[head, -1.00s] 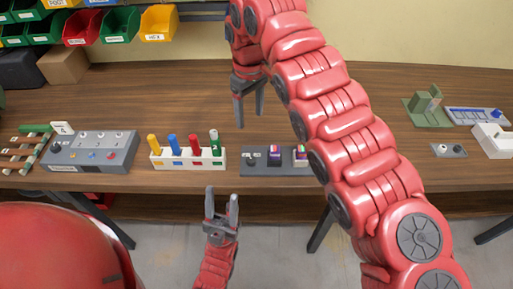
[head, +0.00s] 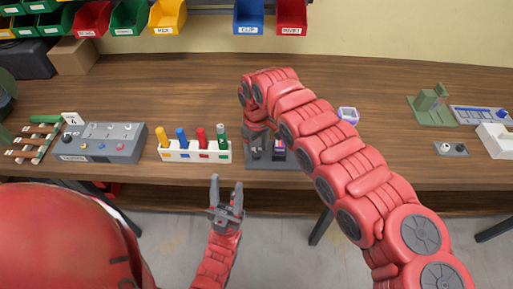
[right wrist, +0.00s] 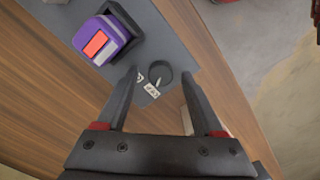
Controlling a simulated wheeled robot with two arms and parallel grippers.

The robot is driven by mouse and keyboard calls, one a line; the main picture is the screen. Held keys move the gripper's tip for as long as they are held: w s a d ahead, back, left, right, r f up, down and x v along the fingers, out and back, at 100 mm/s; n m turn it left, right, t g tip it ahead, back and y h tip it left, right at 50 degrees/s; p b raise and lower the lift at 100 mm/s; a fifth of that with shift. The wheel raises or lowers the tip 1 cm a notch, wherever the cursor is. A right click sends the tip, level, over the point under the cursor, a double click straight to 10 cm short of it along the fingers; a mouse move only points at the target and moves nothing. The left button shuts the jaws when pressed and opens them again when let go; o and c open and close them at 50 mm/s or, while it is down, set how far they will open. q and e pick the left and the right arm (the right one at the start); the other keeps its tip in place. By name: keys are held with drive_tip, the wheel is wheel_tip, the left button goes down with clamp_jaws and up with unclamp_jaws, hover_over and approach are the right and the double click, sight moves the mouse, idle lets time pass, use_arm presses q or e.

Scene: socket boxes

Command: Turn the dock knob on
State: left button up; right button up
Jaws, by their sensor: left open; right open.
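The dock is a grey plate (head: 262,164) near the table's front edge. In the right wrist view it carries a dark round knob (right wrist: 164,76) with a pale pointer mark. Small white labels (right wrist: 151,90) sit beside the knob; the pointer seems to face the larger one, whose text is hard to read. A purple device with a red-orange face (right wrist: 100,40) sits on the dock. My right gripper (right wrist: 159,76) is open over the dock, the knob between its fingertips in the picture; contact cannot be told. My left gripper (head: 227,189) is open and empty in front of the table.
A white rack with coloured pegs (head: 194,152) stands left of the dock, close to my right gripper. A grey switch box (head: 103,144) is farther left. A white and purple item (head: 347,115) lies behind my right arm. A small grey panel (head: 450,149) is at the right.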

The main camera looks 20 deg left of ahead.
drive_tip(key=shift+f, duration=0.2)
clamp_jaws()
idle(0.3)
